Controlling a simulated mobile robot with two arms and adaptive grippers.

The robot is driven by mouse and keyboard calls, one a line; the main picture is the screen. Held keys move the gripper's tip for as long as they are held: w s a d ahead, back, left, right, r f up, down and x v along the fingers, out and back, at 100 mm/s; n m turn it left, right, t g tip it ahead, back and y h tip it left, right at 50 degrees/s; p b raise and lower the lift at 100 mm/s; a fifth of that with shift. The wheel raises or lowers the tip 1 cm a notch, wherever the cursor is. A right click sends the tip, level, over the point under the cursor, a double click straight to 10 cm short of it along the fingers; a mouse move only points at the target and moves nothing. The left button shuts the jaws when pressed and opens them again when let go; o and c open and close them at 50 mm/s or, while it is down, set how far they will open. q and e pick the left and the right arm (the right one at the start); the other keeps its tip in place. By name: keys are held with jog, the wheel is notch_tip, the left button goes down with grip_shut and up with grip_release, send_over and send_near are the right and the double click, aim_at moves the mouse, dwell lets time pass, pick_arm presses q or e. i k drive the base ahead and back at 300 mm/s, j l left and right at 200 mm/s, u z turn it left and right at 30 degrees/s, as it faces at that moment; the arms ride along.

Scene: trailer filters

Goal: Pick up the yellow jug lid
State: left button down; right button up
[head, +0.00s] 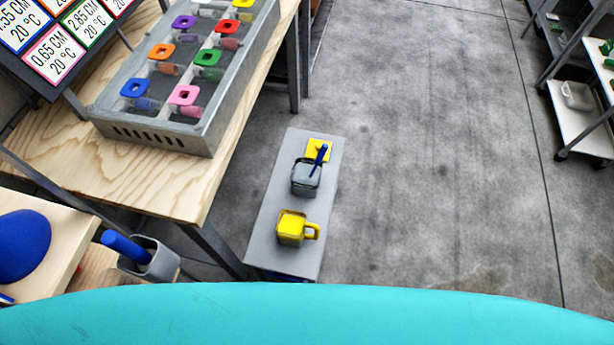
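A flat yellow square (314,145), which looks like the jug lid, lies at the far end of a narrow grey bench (273,195). A blue handle, standing out of a grey container (304,181), covers part of it. The yellow jug (291,229) stands on the nearer part of the bench, with its handle toward the right. Neither of my grippers is in view.
A wooden table (150,182) on the left bears a grey metal rack (180,138) with several coloured square-topped pieces. A grey holder (158,264) with a blue-handled tool is at lower left. Shelves (583,128) stand at far right. The floor between is clear.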

aim_at(313, 147)
jog(key=k+j+u, duration=0.1)
jog(key=k, duration=0.15)
jog(key=l+z, duration=0.25)
jog(key=z, duration=0.3)
jog(key=i+l+z, duration=0.35)
jog(key=l+z, duration=0.15)
jog(key=i+l+z, duration=0.5)
jog(key=i+l+u, duration=0.1)
jog(key=i+u, duration=0.3)
jog(key=i+l+u, duration=0.15)
jog(key=u, duration=0.3)
jog(key=i+u, duration=0.2)
jog(key=u, duration=0.25)
jog(key=i+l+u, duration=0.1)
jog(key=u, duration=0.4)
jog(key=i+l+u, duration=0.15)
jog(key=u, duration=0.3)
jog(key=i+l+u, duration=0.25)
jog(key=u, duration=0.2)
jog(key=i+l+u, duration=0.1)
jog(key=l+u, duration=0.15)
jog(key=u, duration=0.2)
